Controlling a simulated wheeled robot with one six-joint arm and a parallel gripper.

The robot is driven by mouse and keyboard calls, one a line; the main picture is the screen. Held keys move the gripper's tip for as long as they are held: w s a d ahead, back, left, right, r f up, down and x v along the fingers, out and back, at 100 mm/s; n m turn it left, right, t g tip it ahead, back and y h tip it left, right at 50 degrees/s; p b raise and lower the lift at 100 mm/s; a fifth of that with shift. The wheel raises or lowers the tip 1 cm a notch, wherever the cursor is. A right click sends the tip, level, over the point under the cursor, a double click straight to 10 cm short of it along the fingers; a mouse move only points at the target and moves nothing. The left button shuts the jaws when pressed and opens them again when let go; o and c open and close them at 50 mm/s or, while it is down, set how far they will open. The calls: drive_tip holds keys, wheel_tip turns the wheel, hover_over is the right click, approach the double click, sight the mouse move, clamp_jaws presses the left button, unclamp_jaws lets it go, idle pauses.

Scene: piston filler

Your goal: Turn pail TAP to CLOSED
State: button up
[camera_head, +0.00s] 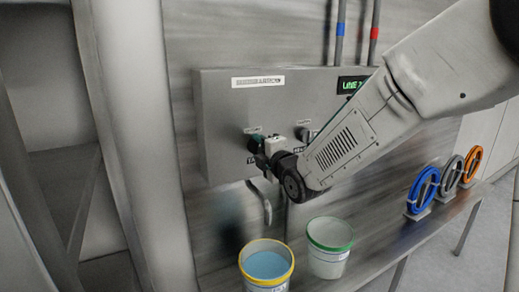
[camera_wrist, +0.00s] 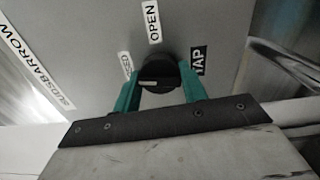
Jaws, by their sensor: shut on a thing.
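The tap knob (camera_wrist: 158,70) is round and black, on the grey panel in the wrist view. Labels around it read OPEN (camera_wrist: 153,22), a partly hidden one ending in "SED" (camera_wrist: 126,64), and a dark one that looks like TAP (camera_wrist: 199,60). My gripper (camera_wrist: 160,84) has its two teal fingers on either side of the knob, shut on it. A pale mark shows on the knob's lower part, but its exact pointing is hard to tell. In the head view my gripper (camera_head: 262,151) is at the panel's lower left, mostly covering the knob.
The grey control box (camera_head: 225,110) has another dark knob (camera_head: 303,134) and a green-lettered display (camera_head: 352,84). Below, a yellow-rimmed pail (camera_head: 267,283) with blue contents and a green-rimmed pail (camera_head: 329,262) stand on the bench. Blue, grey and orange coils (camera_head: 423,190) stand to the right.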

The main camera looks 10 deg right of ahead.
drive_tip(key=shift+n, duration=1)
drive_tip(key=shift+f, duration=0.1)
drive_tip(key=o, duration=1)
drive_tip(key=shift+s, duration=0.15)
drive_tip(key=v, duration=0.7)
drive_tip(key=shift+s+d, duration=0.15)
drive_tip(key=shift+s, duration=0.15)
